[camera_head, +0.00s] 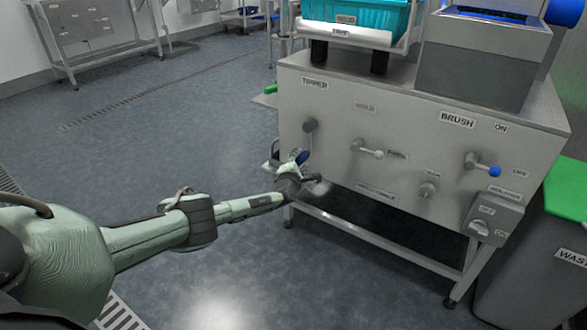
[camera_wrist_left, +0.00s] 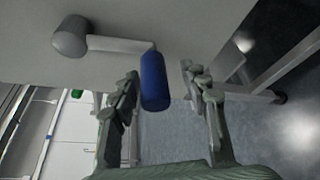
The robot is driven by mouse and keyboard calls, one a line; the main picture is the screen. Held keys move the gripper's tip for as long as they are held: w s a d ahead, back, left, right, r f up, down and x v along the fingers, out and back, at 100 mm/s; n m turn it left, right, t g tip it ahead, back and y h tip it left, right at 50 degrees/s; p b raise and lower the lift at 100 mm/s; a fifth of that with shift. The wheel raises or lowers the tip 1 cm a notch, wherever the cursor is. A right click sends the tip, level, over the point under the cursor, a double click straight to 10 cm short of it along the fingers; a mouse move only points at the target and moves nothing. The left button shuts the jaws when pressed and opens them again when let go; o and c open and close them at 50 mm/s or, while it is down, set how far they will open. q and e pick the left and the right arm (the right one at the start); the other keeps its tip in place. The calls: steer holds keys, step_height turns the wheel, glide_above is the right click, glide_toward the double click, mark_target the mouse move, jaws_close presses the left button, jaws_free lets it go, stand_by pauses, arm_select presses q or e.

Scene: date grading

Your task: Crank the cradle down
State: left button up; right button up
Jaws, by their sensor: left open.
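The crank on the left of the steel machine's front, under the "TIPPER" label, has a grey hub (camera_head: 310,125) and a blue handle (camera_head: 302,158) hanging low. The left wrist view shows the hub (camera_wrist_left: 70,38), a pale crank arm (camera_wrist_left: 118,44) and the blue handle (camera_wrist_left: 154,80). My left gripper (camera_head: 308,169) is open at the handle; in the wrist view its fingers stand on either side of it. Contact with the fingers cannot be told. The white cradle (camera_head: 340,32) is on top of the machine with a teal crate (camera_head: 372,15) in it. My right gripper is not in view.
The machine's front (camera_head: 330,95) also carries a lever with a pale knob (camera_head: 371,152), a blue-knobbed lever (camera_head: 487,169) near "BRUSH", a small knob (camera_head: 427,190) and a switch box (camera_head: 493,218). A waste bin (camera_head: 540,250) stands at right. The floor at left is clear.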

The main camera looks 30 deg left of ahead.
arm_select(q)
steer(key=r+v, duration=0.1)
steer(key=v, duration=0.9)
steer(key=shift+s, duration=0.4)
steer(key=shift+a, duration=0.15)
